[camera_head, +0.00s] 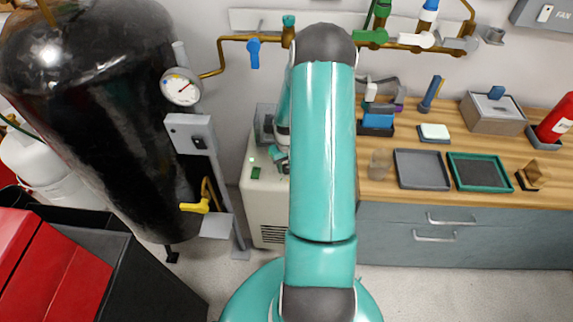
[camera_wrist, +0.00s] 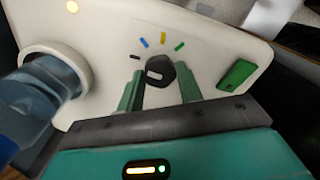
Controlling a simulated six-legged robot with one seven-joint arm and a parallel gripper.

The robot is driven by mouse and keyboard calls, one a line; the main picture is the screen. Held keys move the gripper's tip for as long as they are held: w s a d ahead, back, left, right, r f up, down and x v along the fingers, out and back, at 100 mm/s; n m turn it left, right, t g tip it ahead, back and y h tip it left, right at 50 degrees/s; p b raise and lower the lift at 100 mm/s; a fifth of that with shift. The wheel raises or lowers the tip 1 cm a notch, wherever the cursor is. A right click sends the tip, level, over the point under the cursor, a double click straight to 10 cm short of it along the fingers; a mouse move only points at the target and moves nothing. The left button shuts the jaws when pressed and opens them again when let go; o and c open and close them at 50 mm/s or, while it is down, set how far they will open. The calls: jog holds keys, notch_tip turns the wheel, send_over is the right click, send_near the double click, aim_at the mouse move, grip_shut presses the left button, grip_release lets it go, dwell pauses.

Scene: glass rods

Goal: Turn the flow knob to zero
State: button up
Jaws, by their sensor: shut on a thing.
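The flow knob (camera_wrist: 158,72) is a dark faceted knob with a pale mark, on the cream panel (camera_wrist: 110,38) of a machine. Coloured ticks, black, blue, yellow and green among them, arc around its far side. My gripper (camera_wrist: 160,80) is shut on the knob, one teal finger on each side of it. I cannot tell which tick the knob points at. In the head view the cream machine (camera_head: 267,212) stands on the floor behind my arm, which hides the knob and most of the gripper.
A green switch (camera_wrist: 237,74) sits right of the knob; a blue part (camera_wrist: 42,88) in a white collar is at left. In the head view a black tank (camera_head: 95,120) stands left, and a wooden bench (camera_head: 430,120) with trays (camera_head: 421,184) is right.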

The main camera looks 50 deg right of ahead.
aim_at(286, 167)
jog(key=shift+n, duration=0.5)
jog(key=o, duration=1)
jog(key=shift+r, duration=0.15)
notch_tip(286, 167, up, 14)
jog(key=shift+f, duration=0.2)
